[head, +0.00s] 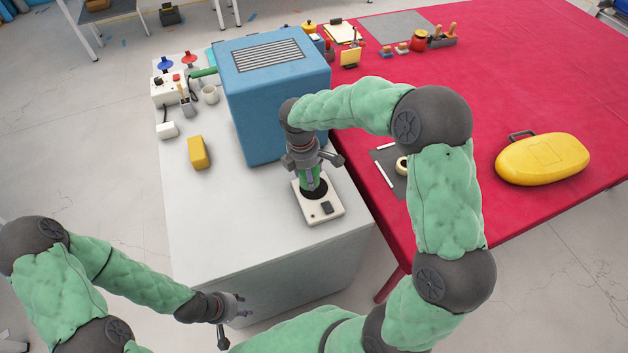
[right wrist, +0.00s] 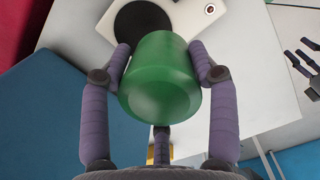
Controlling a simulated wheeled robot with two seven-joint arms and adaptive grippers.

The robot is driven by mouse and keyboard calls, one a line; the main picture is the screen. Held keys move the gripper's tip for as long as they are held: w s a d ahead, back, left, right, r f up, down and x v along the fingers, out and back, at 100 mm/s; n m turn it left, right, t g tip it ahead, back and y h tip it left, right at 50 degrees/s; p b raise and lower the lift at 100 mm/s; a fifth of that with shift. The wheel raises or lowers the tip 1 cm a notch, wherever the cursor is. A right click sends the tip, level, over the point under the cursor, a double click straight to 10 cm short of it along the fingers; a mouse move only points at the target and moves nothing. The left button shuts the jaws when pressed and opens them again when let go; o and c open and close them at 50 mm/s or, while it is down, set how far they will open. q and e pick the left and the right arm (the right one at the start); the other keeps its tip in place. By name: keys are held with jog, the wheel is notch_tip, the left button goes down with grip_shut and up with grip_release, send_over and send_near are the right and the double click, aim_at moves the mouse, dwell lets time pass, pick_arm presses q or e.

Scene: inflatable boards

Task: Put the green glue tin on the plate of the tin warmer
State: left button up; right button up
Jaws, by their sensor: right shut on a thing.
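The green glue tin (head: 311,177) is between the fingers of my right gripper (head: 312,172), which is shut on it. In the right wrist view the tin (right wrist: 160,80) is gripped from both sides. The tin warmer (head: 328,212) is a white box with a round black plate (head: 314,193) and a dark switch. The tin is over the plate in the head view; in the right wrist view the plate (right wrist: 142,20) shows beyond the tin. I cannot tell whether they touch. My left gripper (head: 238,312) is open and empty by the white bench's front edge.
A large blue box (head: 270,90) with a vent grille stands behind the warmer. A yellow block (head: 199,152), a white cup (head: 210,94) and a white control unit (head: 168,90) are on the bench's left. A red table (head: 530,90) with a yellow case (head: 543,158) adjoins on the right.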

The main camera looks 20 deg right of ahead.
jog(key=f, duration=0.1)
jog(key=w+d+f, duration=0.2)
jog(key=shift+f+b, duration=0.25)
jog(key=shift+b, duration=0.1)
jog(key=shift+w+d+f+b, duration=0.15)
jog(key=shift+f+b, duration=0.2)
jog(key=shift+f, duration=0.6)
jog(key=shift+w+d+f+b, duration=0.1)
jog(key=shift+f+b, duration=0.2)
jog(key=shift+f, duration=0.6)
jog(key=shift+f, duration=0.1)
jog(key=o, duration=1.6)
jog(key=shift+f, duration=0.1)
jog(key=shift+c, duration=0.2)
jog(key=r+p, duration=0.1)
jog(key=r, duration=0.3)
jog(key=a+r+p, duration=0.1)
jog(key=r, duration=0.3)
jog(key=r+p, duration=0.1)
jog(key=r, duration=0.3)
jog(key=shift+w+a+r, duration=0.1)
jog(key=shift+a+r, duration=0.05)
jog(key=shift+a, duration=0.05)
